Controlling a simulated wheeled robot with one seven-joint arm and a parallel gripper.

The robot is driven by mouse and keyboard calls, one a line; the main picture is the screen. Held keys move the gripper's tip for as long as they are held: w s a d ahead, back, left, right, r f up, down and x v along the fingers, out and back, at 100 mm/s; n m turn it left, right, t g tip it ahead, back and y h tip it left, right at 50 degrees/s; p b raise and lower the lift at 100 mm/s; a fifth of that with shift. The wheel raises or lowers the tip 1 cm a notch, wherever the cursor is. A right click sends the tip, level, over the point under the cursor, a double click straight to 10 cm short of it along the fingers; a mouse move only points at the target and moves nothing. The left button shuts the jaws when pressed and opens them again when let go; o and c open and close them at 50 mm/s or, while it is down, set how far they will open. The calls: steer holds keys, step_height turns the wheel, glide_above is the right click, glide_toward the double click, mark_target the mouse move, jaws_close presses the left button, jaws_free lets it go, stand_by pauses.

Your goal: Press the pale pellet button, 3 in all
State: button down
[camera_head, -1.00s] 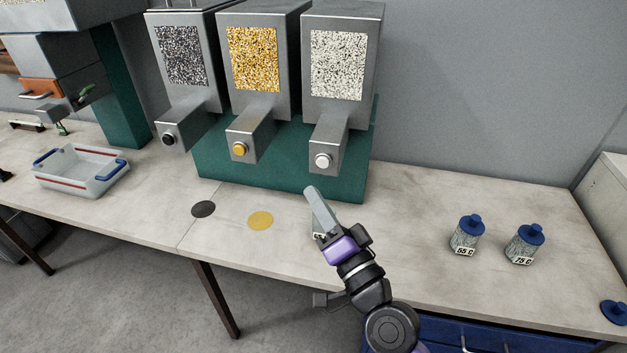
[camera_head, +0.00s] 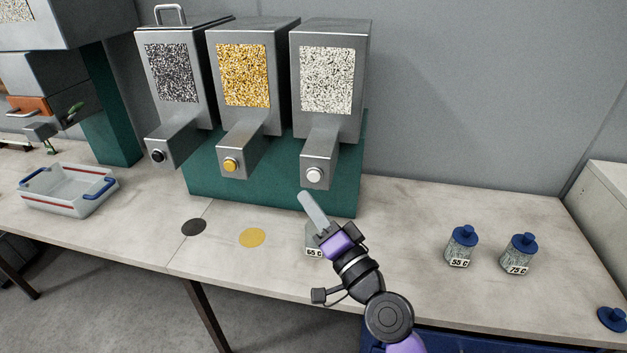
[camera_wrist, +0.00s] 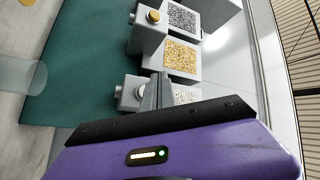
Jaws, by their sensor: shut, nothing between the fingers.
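The pale button (camera_head: 314,175) is a white round knob on the spout front of the right dispenser (camera_head: 325,85), whose window shows pale pellets. It also shows in the wrist view (camera_wrist: 140,93), partly beside my fingers. My gripper (camera_head: 304,197) is shut and empty, its fingertips just below and slightly left of the button in the head view. In the wrist view its fingers (camera_wrist: 160,90) overlap the pale dispenser's spout. I cannot tell whether they touch the button. A container with a "55 C" label (camera_head: 313,252) stands below that spout, mostly hidden by my gripper.
The yellow button (camera_head: 230,165) and black button (camera_head: 158,156) sit on neighbouring dispensers. Yellow (camera_head: 252,238) and dark (camera_head: 194,227) discs mark the table. Two blue-lidded jars (camera_head: 461,246) (camera_head: 518,254) stand right. A white tray (camera_head: 68,190) is at left.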

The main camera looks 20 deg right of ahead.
steer(key=shift+w+d+b, duration=0.35)
steer(key=shift+w+d, duration=0.25)
steer(key=shift+w, duration=0.2)
steer(key=shift+w+d+b, duration=0.3)
steer(key=shift+w+d, duration=0.25)
steer(key=shift+w, duration=0.25)
steer(key=shift+w+d, duration=0.1)
stand_by(0.9)
steer(key=shift+w+d+b, duration=0.15)
steer(key=shift+w+b, duration=0.05)
steer(key=shift+b, duration=0.1)
steer(key=shift+w+d+b, duration=0.3)
steer(key=shift+w, duration=0.15)
stand_by(1.0)
steer(key=shift+s, duration=0.1)
steer(key=shift+s+a, duration=0.5)
steer(key=shift+s, duration=0.2)
steer(key=shift+p, duration=0.3)
steer(key=shift+s+a+p, duration=0.4)
steer(key=shift+s+a, duration=0.35)
steer(key=shift+s, duration=0.25)
steer(key=shift+s+a+p, duration=0.35)
steer(key=shift+s+a, duration=0.4)
steer(key=shift+s, duration=0.25)
stand_by(0.6)
